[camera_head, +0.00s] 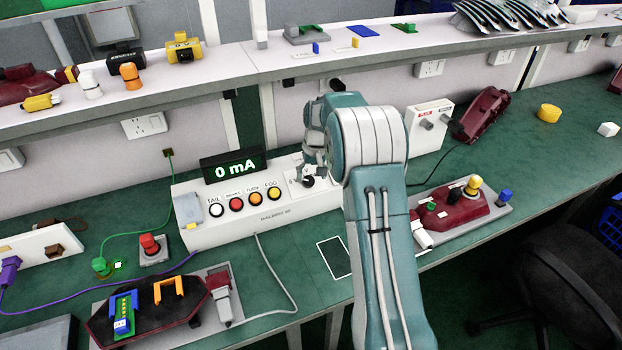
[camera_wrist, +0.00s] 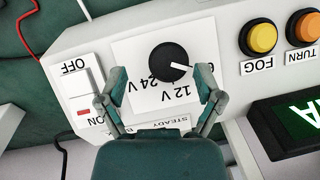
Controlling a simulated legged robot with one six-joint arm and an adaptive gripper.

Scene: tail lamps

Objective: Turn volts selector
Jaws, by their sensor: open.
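The volts selector is a black round knob (camera_wrist: 170,60) on a white plate marked 12 V and 24 V, upside down in the wrist view. Its white pointer line points right and slightly down, towards my right finger. My gripper (camera_wrist: 160,76) is open, with one finger on each side of the knob and no visible contact. In the head view the knob (camera_head: 308,181) is on the right part of the white test box (camera_head: 265,221). My gripper (camera_head: 312,162) is just above it, and my arm hides the box's right end.
An OFF/ON rocker switch (camera_wrist: 82,87) is left of the knob in the wrist view. The yellow FOG button (camera_wrist: 262,38) and orange TURN button (camera_wrist: 303,27) are to the right. The display (camera_head: 234,167) reads 0 mA. A shelf (camera_head: 330,55) runs behind the box.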

